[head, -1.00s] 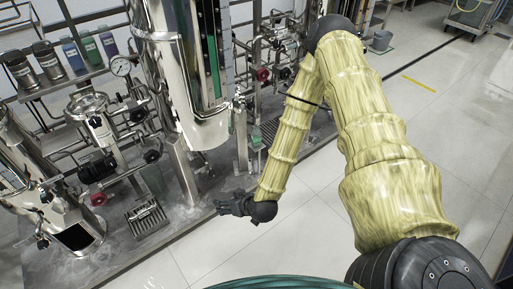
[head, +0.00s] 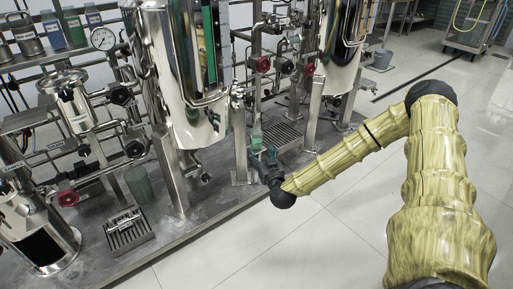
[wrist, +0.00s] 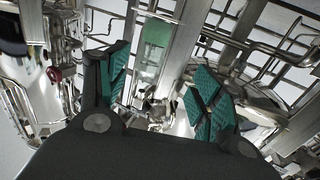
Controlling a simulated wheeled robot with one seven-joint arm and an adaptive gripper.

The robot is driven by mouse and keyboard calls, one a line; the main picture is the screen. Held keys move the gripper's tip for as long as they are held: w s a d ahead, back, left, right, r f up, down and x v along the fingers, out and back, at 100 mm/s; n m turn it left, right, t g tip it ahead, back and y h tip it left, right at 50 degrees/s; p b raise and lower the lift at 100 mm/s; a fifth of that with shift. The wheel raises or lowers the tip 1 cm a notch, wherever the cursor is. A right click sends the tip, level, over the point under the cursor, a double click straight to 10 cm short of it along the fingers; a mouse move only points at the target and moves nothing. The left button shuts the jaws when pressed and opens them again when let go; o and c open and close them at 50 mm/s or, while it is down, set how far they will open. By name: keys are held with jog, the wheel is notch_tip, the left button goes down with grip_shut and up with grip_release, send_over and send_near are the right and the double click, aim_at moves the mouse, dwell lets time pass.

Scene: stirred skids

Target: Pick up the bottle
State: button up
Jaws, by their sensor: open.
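A green translucent container (wrist: 156,42), likely the bottle, shows in the wrist view beyond and between my fingertips. It looks upright. In the head view a small green part of it (head: 256,133) shows just behind my gripper (head: 265,160), beside a steel post. My gripper, seen in the wrist view (wrist: 160,85) with teal ridged pads, is open with nothing between its fingers. It is apart from the container, and the exact gap is hard to tell. The gripper hides the container's lower part in the head view.
A large steel vessel (head: 185,90) stands left of my gripper, with pipes and red valves around it. A drain grate (head: 281,135) lies behind. Another greenish translucent container (head: 139,184) stands at left. Several bottles (head: 73,27) line the upper left shelf.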

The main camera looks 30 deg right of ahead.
aim_at(258, 141)
jog(key=b+x, duration=0.1)
jog(key=x, duration=0.2)
jog(key=d+b+x, duration=0.1)
jog(key=x, duration=0.2)
jog(key=shift+s+b, duration=0.2)
jog(key=shift+b, duration=0.15)
jog(key=shift+b+x, duration=0.95)
jog(key=shift+b, duration=0.05)
jog(key=shift+b+x, duration=0.95)
jog(key=shift+x, duration=0.6)
jog(key=shift+w+d+r, duration=0.1)
jog(key=shift+c, duration=0.2)
jog(key=c, duration=1.2)
